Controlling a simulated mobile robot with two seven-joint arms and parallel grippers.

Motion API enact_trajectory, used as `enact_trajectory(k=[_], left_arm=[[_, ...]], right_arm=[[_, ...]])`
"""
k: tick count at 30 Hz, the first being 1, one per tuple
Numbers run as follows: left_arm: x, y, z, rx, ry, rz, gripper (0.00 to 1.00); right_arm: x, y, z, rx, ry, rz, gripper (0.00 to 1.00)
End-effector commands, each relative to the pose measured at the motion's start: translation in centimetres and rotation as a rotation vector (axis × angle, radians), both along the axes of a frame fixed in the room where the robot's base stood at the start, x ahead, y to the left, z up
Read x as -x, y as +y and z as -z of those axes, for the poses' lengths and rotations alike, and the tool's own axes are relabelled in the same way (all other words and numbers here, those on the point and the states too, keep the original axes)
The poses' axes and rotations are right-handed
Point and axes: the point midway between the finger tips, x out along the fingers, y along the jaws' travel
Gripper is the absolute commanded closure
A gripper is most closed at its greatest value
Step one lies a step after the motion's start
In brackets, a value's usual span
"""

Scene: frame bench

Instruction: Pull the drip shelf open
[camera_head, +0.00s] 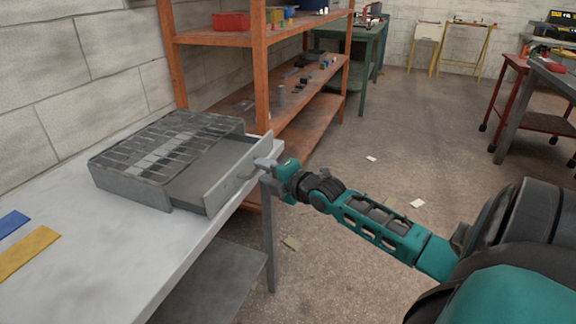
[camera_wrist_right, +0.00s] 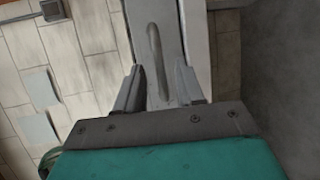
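The drip shelf (camera_head: 205,180) is a grey drawer in a low grey box with a slatted top (camera_head: 165,145) on the bench. It stands partly pulled out, its tray floor showing behind the upright front panel (camera_head: 228,178). My right gripper (camera_head: 264,163) is at the outer face of that panel, near its far end. In the right wrist view, the fingers (camera_wrist_right: 160,88) stand apart with a gap between them. A long narrow grey handle (camera_wrist_right: 155,55) on the panel shows between them. I cannot tell whether a finger touches it. My left gripper is not in view.
The pale bench top (camera_head: 110,250) holds a blue strip (camera_head: 12,222) and a yellow strip (camera_head: 28,252) at the left. An orange shelf rack (camera_head: 260,70) stands close behind the box. Open floor (camera_head: 330,265) lies right of the bench, below my right arm.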

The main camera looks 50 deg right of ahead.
Motion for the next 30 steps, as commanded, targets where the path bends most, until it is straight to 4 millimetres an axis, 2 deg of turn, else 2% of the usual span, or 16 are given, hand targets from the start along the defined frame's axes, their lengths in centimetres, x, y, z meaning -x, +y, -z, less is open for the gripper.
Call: enact_trajectory(k=[6, 18, 24, 30], left_arm=[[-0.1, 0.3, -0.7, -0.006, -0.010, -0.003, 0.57], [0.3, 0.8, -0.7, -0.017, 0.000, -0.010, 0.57], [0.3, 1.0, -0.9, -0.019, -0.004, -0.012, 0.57], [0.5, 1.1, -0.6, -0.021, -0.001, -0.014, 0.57]], right_arm=[[3.4, 0.0, -0.7, 0.002, 0.005, -0.001, 0.62], [9.0, 0.1, -1.8, 0.002, 0.003, -0.001, 0.62], [10.6, 0.0, -2.2, 0.001, 0.000, 0.000, 0.62], [11.0, 0.1, -2.3, 0.000, -0.001, 0.000, 0.62]])
